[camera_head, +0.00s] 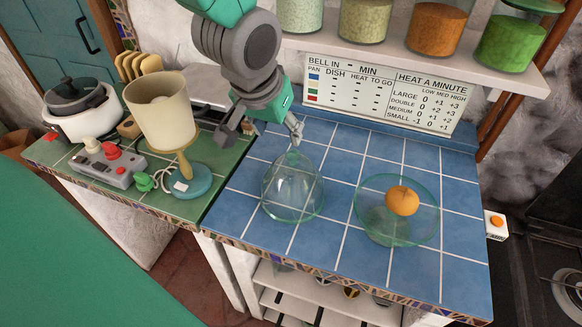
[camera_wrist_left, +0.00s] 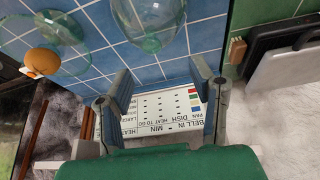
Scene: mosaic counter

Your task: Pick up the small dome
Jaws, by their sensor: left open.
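The small dome (camera_head: 291,192) is clear glass with a knob on top and stands on the blue tiled counter (camera_head: 330,260). It also shows at the top of the left wrist view (camera_wrist_left: 155,22). My left gripper (camera_head: 264,130) is open and empty, above and behind the dome's knob in the head view. In the left wrist view its two fingers (camera_wrist_left: 160,82) are spread, with the dome beyond them and apart from them. My right gripper is in neither view.
A glass bowl (camera_head: 370,222) with an orange (camera_head: 402,200) stands right of the dome. A cream shade lamp (camera_head: 160,110) and a control box (camera_head: 108,165) are at left on green tiles. A lettered board (camera_head: 380,95) and a jar shelf (camera_head: 400,55) are behind.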

